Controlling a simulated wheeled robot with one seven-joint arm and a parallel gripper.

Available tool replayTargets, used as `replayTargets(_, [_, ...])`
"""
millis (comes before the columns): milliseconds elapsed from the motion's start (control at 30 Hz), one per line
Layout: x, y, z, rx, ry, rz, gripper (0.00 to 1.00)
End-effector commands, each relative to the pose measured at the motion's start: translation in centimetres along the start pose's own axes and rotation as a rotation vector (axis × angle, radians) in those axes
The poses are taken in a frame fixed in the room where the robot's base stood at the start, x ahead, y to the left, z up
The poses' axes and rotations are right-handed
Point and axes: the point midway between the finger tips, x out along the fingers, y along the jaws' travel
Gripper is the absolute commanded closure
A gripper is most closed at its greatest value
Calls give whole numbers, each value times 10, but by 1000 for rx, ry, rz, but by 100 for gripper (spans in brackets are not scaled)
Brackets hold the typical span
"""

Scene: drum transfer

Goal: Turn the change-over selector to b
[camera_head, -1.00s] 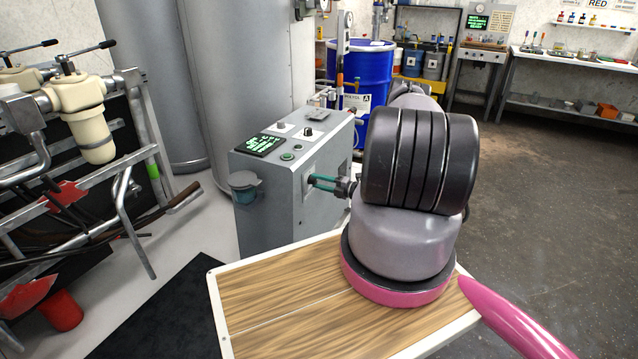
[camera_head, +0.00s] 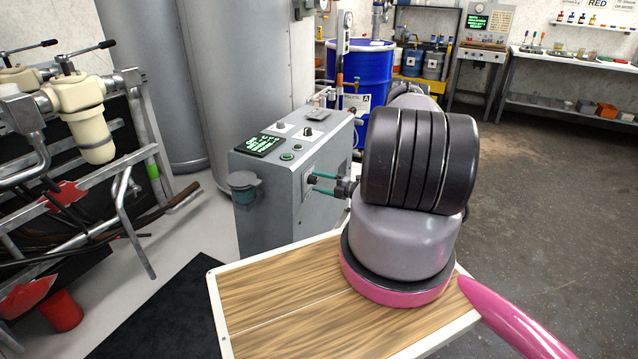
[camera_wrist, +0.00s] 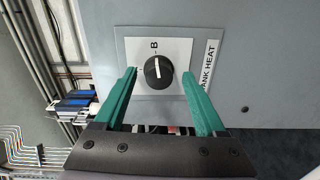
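The selector is a black round knob (camera_wrist: 158,72) with a white pointer line, on a pale plate (camera_wrist: 178,52) marked B at the top in the wrist view. The pointer line stands upright in that view, toward the B. The knob also shows as a dark spot (camera_head: 312,180) on the side of the grey cabinet (camera_head: 285,205). My gripper (camera_wrist: 158,75) is open, its green fingers on either side of the knob with gaps between. It also shows in the head view (camera_head: 322,183), reaching left to the cabinet. Whether the fingertips overlap the knob in depth I cannot tell.
A label (camera_wrist: 209,64) reading "ANK HEAT" is right of the plate. The cabinet top carries a green-lit display (camera_head: 260,145) and small controls. A blue drum (camera_head: 365,85) stands behind the cabinet. Pipework with a cream filter (camera_head: 80,110) is at left.

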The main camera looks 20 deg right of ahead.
Motion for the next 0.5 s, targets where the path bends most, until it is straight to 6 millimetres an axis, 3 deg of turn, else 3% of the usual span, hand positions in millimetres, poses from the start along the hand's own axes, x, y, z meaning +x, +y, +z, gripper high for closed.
replayTargets(267, [-2, 1, 0, -1, 0, 1, 27])
replayTargets(500, [-40, 0, 1, 0, -3, 1, 27])
